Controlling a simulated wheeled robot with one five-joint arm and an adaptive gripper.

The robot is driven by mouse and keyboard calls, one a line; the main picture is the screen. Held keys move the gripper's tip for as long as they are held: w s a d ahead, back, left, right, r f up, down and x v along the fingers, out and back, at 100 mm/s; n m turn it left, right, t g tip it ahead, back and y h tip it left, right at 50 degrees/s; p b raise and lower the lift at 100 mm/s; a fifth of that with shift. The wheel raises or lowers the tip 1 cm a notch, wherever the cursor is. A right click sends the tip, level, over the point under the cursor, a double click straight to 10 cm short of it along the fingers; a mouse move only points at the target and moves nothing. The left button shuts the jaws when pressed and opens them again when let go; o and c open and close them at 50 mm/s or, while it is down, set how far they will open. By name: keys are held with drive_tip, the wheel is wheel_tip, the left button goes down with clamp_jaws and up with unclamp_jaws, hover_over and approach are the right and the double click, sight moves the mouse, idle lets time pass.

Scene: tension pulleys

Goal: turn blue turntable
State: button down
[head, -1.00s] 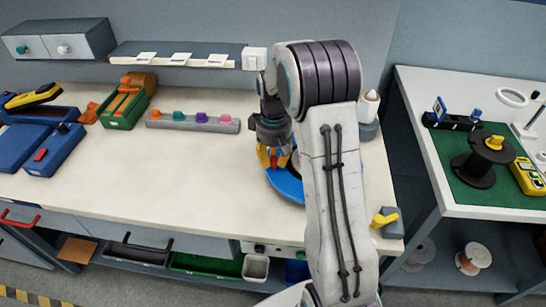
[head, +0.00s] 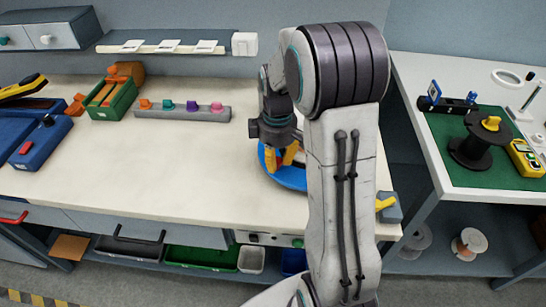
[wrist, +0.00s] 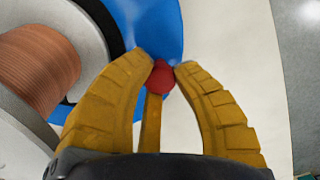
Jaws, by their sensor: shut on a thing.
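The blue turntable (head: 288,180) lies on the white workbench, partly hidden behind my arm in the head view. In the wrist view the turntable (wrist: 163,22) shows as a blue disc with a red knob (wrist: 160,77) near its rim. My gripper (head: 281,158) is low over the turntable's left part. In the wrist view the yellow fingertips of my gripper (wrist: 161,66) are closed on the red knob from both sides. A spool with copper-coloured wire (wrist: 38,72) is beside the fingers at the left, cut off by the picture edge.
A grey block with a yellow handle (head: 387,204) is at the bench's right end, close to my arm. A rack of coloured knobs (head: 185,112) and a green box (head: 112,100) stand at left. A second bench (head: 470,194) is at right. The bench middle is clear.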

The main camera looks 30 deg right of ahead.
sight(291, 178)
drive_tip(key=shift+s+d+f+n+b, duration=0.1)
drive_tip(key=shift+s+d+n+b, duration=0.1)
drive_tip(key=shift+s+n, duration=0.45)
drive_tip(key=shift+s+d+f+n+b, duration=0.1)
drive_tip(key=shift+s+d+n+b, duration=0.1)
drive_tip(key=shift+s+n, duration=0.45)
drive_tip(key=shift+s+d+n, duration=0.5)
drive_tip(key=shift+s+n, duration=0.4)
drive_tip(key=shift+s+d+n+b, duration=0.5)
drive_tip(key=shift+s+d+n, duration=0.85)
drive_tip(key=shift+n, duration=0.45)
drive_tip(key=c, duration=0.9)
unclamp_jaws()
drive_tip(key=shift+r, duration=0.15)
drive_tip(key=shift+c, duration=0.2)
drive_tip(key=shift+d, duration=0.1)
wheel_tip(291, 178, up, 12)
